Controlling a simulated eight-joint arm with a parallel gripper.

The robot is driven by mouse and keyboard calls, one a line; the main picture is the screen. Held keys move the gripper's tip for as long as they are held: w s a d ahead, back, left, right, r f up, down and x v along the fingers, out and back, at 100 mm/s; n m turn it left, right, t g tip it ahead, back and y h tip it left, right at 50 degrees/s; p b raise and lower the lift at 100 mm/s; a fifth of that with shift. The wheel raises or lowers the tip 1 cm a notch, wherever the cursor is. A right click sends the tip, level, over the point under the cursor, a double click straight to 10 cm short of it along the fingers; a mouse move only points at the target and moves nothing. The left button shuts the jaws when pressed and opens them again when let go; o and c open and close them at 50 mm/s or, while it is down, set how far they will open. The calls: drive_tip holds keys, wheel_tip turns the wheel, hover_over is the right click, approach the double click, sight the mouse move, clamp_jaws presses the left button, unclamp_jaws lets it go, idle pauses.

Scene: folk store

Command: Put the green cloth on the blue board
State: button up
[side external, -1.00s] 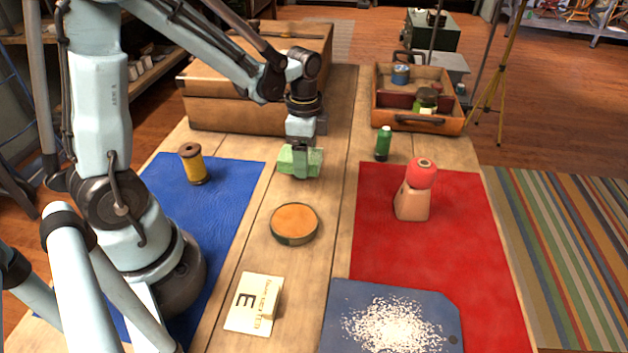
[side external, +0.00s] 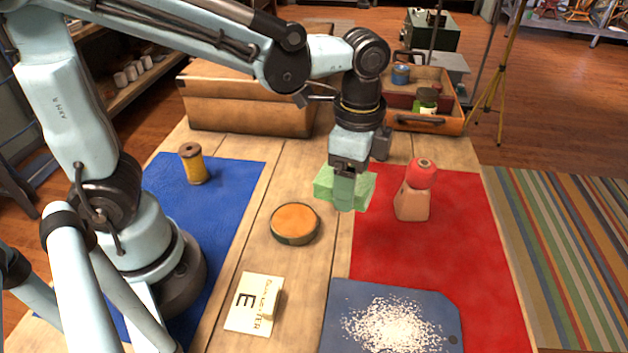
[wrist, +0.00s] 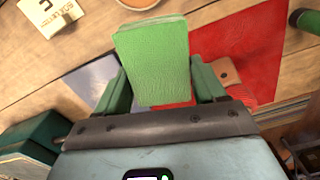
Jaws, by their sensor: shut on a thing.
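The green cloth (side external: 360,191) is a thick folded block, held in the air by my gripper (side external: 345,186). It hangs over the left edge of the red mat, behind the blue board. In the wrist view the cloth (wrist: 155,60) fills the space between the fingers. The blue board (side external: 443,308) lies flat at the front, partly on the red mat, with a heap of white grains over its middle. Its corner also shows in the wrist view (wrist: 92,75), partly hidden by the gripper. My gripper is shut on the cloth, apart from the board.
An orange-topped round tin (side external: 295,222) and a lettered card (side external: 250,304) stand left of the board. A blue mat (side external: 225,200) bears a yellow spool (side external: 193,165). An open case (side external: 440,122) stands behind.

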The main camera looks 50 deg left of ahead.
drive_tip(key=s+d+m, duration=0.2)
drive_tip(key=d+m, duration=0.1)
drive_tip(key=d, duration=0.8)
drive_tip(key=m, duration=0.3)
hover_over(398, 338)
drive_tip(key=f, duration=0.1)
drive_tip(key=shift+f, duration=4.05)
drive_tip(key=shift+f, duration=0.1)
drive_tip(key=o, duration=1)
